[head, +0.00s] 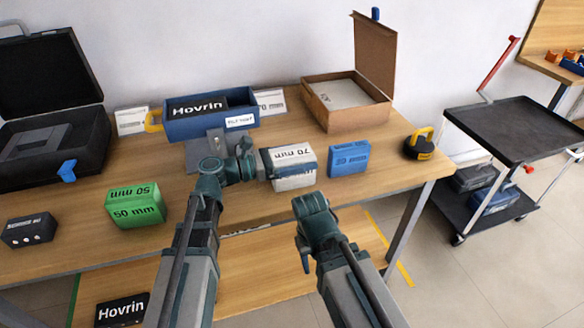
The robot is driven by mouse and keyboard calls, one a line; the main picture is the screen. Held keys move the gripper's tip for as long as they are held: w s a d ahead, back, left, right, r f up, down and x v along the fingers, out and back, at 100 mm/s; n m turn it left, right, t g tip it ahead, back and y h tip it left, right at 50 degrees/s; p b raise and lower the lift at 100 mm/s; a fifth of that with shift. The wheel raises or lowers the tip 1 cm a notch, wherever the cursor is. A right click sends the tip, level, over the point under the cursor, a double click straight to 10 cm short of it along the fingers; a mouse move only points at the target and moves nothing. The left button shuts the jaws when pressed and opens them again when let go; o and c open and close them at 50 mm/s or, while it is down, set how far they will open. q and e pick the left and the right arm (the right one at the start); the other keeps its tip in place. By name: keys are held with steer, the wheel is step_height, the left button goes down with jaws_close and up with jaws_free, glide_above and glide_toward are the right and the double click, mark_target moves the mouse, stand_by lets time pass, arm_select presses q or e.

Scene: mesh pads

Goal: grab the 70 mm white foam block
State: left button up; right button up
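A white foam block (293,172) marked "70 mm" stands on the wooden table, right of the middle; its left end looks dark. My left gripper (259,164) is at the left end of this block, close to it or touching. The view does not show whether its fingers are apart or closed. My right gripper (301,247) is in front of the table's front edge, below and right of the block, apart from it. Its fingertips are too unclear to tell open from shut.
A blue block (349,159) stands just right of the white one, a green block (136,205) to the left. Behind are a blue bin (209,124), white labelled pieces (271,101) and an open cardboard box (346,119). A yellow-black tape measure (419,146) sits near the right edge.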

arm_select(q)
steer(key=c, duration=0.4)
steer(key=shift+c, duration=0.2)
step_height(320, 180, up, 10)
steer(key=p, duration=1)
